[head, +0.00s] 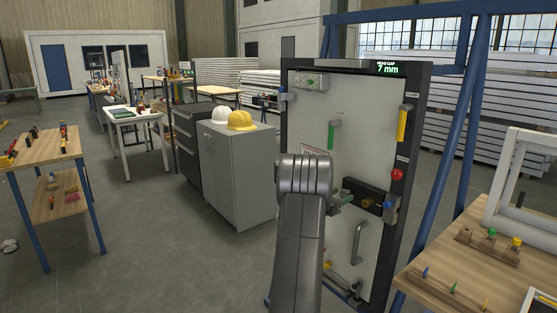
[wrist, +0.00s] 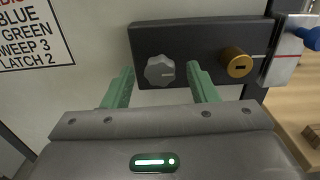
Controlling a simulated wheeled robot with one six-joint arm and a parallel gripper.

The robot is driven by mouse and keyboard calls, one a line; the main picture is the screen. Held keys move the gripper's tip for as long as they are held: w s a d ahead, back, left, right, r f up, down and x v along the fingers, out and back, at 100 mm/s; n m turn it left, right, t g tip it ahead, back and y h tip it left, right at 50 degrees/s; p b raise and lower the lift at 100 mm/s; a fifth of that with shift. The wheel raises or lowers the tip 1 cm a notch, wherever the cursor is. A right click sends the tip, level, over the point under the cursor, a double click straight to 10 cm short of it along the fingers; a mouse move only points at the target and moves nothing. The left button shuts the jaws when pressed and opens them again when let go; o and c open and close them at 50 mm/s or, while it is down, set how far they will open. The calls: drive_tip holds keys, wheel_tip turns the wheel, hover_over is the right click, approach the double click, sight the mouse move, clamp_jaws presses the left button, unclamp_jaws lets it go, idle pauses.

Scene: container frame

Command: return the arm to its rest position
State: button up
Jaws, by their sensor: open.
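My arm (head: 300,220) rises in front of the panel in the head view and bends over toward it. My gripper (wrist: 161,68) is open, its two green fingers apart on either side of a grey knob (wrist: 160,71) in the wrist view. I cannot tell whether the fingers touch the knob. The knob sits on a dark lock block (wrist: 200,40) with a brass cylinder (wrist: 237,63) to its right. In the head view the gripper is partly hidden behind my arm, close to the panel.
The upright panel (head: 308,110) carries a green handle (head: 334,134), a yellow handle (head: 402,124), a red knob (head: 397,174) and a grey pull handle (head: 357,243). A wooden table (head: 420,262) stands right, a grey cabinet (head: 236,180) left. Open floor (head: 150,235) lies further left.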

drive_tip(key=shift+n+p, duration=0.7)
drive_tip(key=shift+p, duration=0.7)
